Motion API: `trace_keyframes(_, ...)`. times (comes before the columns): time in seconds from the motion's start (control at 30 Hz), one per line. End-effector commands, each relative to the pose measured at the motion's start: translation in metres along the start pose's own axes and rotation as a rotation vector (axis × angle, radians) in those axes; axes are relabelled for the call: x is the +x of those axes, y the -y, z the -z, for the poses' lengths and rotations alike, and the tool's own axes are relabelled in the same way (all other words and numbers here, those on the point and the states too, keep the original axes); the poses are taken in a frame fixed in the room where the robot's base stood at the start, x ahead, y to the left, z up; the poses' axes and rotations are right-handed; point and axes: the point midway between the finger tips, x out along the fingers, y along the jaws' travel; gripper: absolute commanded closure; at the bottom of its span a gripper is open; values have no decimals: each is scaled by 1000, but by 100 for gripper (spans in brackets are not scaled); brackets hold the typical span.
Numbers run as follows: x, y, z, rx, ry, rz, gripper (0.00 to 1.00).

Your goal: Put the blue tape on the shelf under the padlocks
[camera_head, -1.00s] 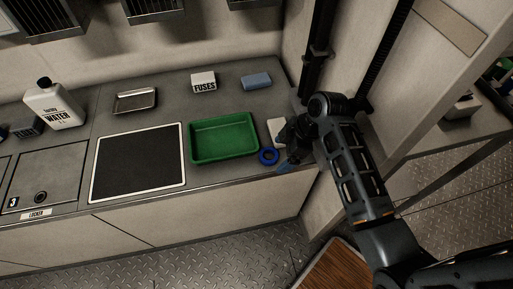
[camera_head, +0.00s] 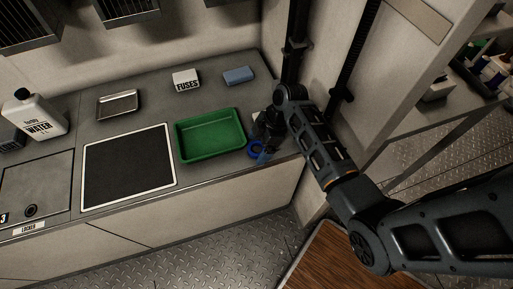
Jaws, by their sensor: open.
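The blue tape (camera_head: 254,149) is a small ring lying on the grey counter, just right of the green tray's front right corner. My gripper (camera_head: 262,155) is at the right end of the counter, pointing down right beside the tape and partly covering it. Its jaws are open; whether a finger touches the tape I cannot tell. The padlocks and the shelf under them are not recognisable in this view.
The green tray (camera_head: 179,151) stands close left of my gripper. A black mat (camera_head: 128,168), metal dish (camera_head: 119,104), fuses box (camera_head: 186,80), blue block (camera_head: 238,75) and water bottle (camera_head: 37,115) are on the counter. A wall and dark posts (camera_head: 293,50) are close behind my arm.

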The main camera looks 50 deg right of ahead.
Motion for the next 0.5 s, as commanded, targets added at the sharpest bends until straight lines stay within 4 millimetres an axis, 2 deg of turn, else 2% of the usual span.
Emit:
trace_keyframes(0.2, 1, 0, 0, 0, 0, 0, 7)
trace_keyframes(0.5, 1, 0, 0, 0, 0, 0, 35)
